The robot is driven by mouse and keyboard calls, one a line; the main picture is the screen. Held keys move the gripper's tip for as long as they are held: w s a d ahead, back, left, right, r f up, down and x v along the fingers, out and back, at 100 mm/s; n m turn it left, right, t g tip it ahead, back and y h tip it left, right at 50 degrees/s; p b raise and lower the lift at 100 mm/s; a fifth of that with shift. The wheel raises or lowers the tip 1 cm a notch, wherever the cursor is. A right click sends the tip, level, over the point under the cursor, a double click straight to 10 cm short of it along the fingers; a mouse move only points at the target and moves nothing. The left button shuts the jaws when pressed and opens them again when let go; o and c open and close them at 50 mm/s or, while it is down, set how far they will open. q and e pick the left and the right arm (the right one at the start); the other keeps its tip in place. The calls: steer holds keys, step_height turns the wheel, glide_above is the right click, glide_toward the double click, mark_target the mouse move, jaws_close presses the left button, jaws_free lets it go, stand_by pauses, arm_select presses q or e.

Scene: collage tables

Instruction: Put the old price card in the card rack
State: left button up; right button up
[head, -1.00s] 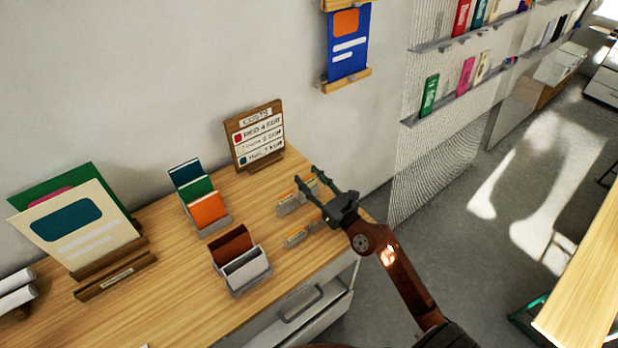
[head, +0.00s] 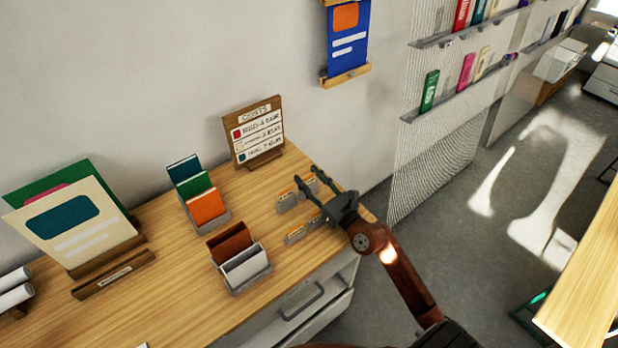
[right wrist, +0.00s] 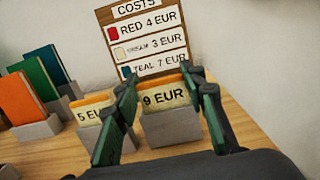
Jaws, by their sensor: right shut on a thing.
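A cream price card reading 9 EUR (right wrist: 164,97) stands in a small grey holder (right wrist: 170,128) in the right wrist view. An orange edge shows behind it. My right gripper (head: 305,174) is shut on this card, one finger at each side edge; in the right wrist view the fingers (right wrist: 163,86) flank it. A 5 EUR card (right wrist: 88,117) stands in a similar holder to its left, partly hidden by a finger. The costs board (head: 257,132) behind lists red 4, a cream item 3 and teal 7 EUR. I cannot tell which holder is the card rack. My left gripper is not in view.
A grey holder with a brown back (head: 242,265) and a stepped holder with teal, green and orange cards (head: 205,205) stand left of my gripper. Another small card holder (head: 300,234) is near the front edge. Large posters (head: 75,225) stand at far left.

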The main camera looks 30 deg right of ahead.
steer(key=o, duration=0.8)
steer(key=o, duration=0.4)
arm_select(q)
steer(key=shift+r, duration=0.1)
arm_select(e)
steer(key=shift+r, duration=0.15)
arm_select(q)
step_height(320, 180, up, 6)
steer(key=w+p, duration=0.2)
steer(key=p, duration=0.4)
arm_select(e)
steer(key=shift+s+d+r, duration=0.15)
steer(key=shift+s+r, duration=1.45)
steer(key=shift+s, duration=0.2)
steer(key=shift+s+d+r, duration=0.15)
steer(key=shift+s+r, duration=1.4)
steer(key=shift+s, duration=0.2)
